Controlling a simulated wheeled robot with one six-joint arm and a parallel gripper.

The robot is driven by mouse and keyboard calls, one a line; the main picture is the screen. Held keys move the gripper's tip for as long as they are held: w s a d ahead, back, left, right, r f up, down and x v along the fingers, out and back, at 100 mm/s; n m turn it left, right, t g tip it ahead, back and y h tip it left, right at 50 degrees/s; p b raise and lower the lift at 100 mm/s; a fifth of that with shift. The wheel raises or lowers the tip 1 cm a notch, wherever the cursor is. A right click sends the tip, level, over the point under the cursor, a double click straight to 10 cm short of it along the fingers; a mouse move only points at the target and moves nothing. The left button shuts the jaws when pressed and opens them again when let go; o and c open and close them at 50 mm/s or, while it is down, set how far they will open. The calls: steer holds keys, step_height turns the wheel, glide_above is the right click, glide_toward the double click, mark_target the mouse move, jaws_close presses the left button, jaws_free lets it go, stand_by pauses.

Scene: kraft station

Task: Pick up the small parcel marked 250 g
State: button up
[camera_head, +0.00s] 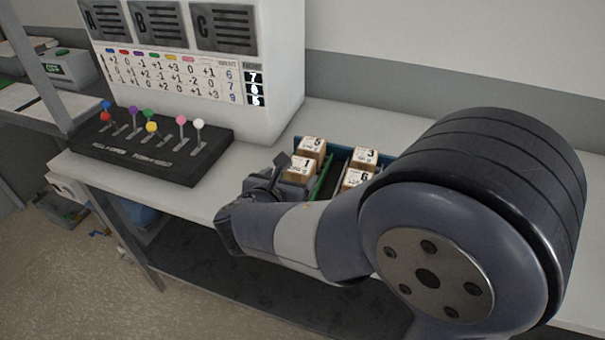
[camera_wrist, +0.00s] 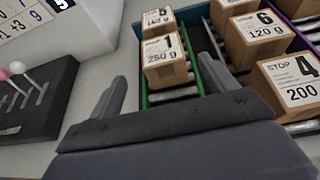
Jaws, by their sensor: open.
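The small parcel marked 250 g is a brown box with a white label reading 1 (camera_wrist: 165,62). It sits at the near end of a green-edged roller lane, and in the head view its top and upper side (camera_head: 297,168) show behind my gripper (camera_head: 274,176). In the wrist view my gripper (camera_wrist: 162,70) is open and empty. One finger is left of the parcel and the other is to its right. The parcel appears in the gap ahead of them; I cannot tell whether its near end is between the fingertips.
Another parcel (camera_wrist: 158,20) stands behind it. Parcels marked 6 (camera_wrist: 258,38) and 4 (camera_wrist: 288,85) sit in neighbouring lanes on the right. A black lever box (camera_head: 150,145) and a white panel (camera_head: 200,60) stand on the left. The bench between is clear.

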mark_target(303, 167)
steer(key=x, duration=1)
steer(key=shift+s+d+f, duration=0.15)
steer(key=shift+f, duration=0.15)
steer(key=shift+c, duration=0.2)
